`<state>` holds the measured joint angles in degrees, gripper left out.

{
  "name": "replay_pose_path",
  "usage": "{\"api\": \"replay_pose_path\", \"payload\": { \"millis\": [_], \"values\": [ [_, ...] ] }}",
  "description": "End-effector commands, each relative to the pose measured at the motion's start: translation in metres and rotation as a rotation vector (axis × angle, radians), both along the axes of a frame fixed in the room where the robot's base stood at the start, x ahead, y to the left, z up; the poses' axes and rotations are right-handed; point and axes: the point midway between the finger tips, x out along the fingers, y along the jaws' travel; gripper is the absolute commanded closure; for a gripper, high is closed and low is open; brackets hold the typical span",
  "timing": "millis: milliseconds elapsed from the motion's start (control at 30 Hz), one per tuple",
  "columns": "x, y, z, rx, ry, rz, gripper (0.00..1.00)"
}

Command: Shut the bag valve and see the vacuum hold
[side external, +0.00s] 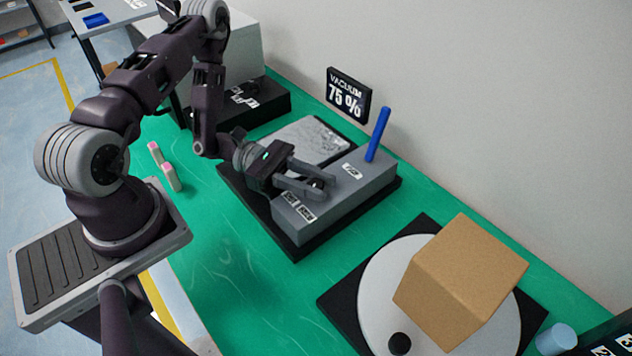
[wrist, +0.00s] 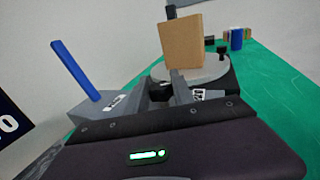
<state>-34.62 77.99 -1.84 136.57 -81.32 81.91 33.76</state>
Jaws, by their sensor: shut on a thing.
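A grey valve block (side external: 345,195) lies on a black base (side external: 238,190). A blue lever (side external: 377,135) stands up, slightly tilted, from its far end; it also shows at left in the wrist view (wrist: 75,70). My gripper (side external: 328,184) is low over the middle of the block, fingers shut on a small dark part (wrist: 160,92) there, mostly hidden by the fingers. The lever is apart from my gripper. A pale, wrinkled flat bag (side external: 308,138) lies behind the block. A black display (side external: 348,95) reads "VACUUM 75 %".
A brown box (side external: 460,280) sits on a round white turntable (side external: 380,285) in front right. A black unit (side external: 250,103) stands behind. Green table (side external: 225,285) is clear at front left.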

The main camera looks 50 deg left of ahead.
Motion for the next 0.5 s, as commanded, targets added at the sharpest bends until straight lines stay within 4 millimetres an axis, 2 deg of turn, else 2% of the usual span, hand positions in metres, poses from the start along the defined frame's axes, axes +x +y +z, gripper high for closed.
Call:
{"api": "replay_pose_path", "payload": {
  "millis": [500],
  "values": [
    [0.0007,0.0004,-0.0006,0.004,-0.005,-0.471,1.00]
  ]
}}
